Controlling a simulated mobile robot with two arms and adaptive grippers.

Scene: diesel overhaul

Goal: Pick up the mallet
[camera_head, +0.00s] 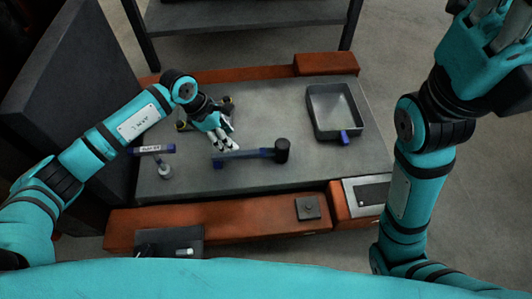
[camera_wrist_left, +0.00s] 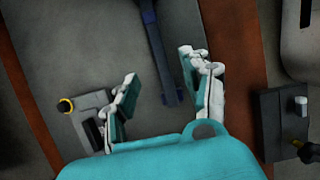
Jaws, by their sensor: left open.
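The mallet lies flat on the grey bench top, with its dark head (camera_head: 282,150) to the right and its blue handle (camera_head: 240,155) pointing left. My left gripper (camera_head: 226,138) is open just behind the handle, near its left part. In the left wrist view the handle (camera_wrist_left: 158,50) runs down between the spread fingers of my left gripper (camera_wrist_left: 160,72), its end nearer the right finger. Nothing is held, and the mallet head is out of that view. My right gripper (camera_head: 503,36) is raised at the upper right, partly cut off by the frame.
A dark tray (camera_head: 318,131) with a blue handle sits at the bench's right. A labelled rod tool (camera_head: 152,149) lies at the left. A grey part with a yellow ring (camera_wrist_left: 66,105) is close to my left finger. A dark panel (camera_head: 70,75) stands left of the bench.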

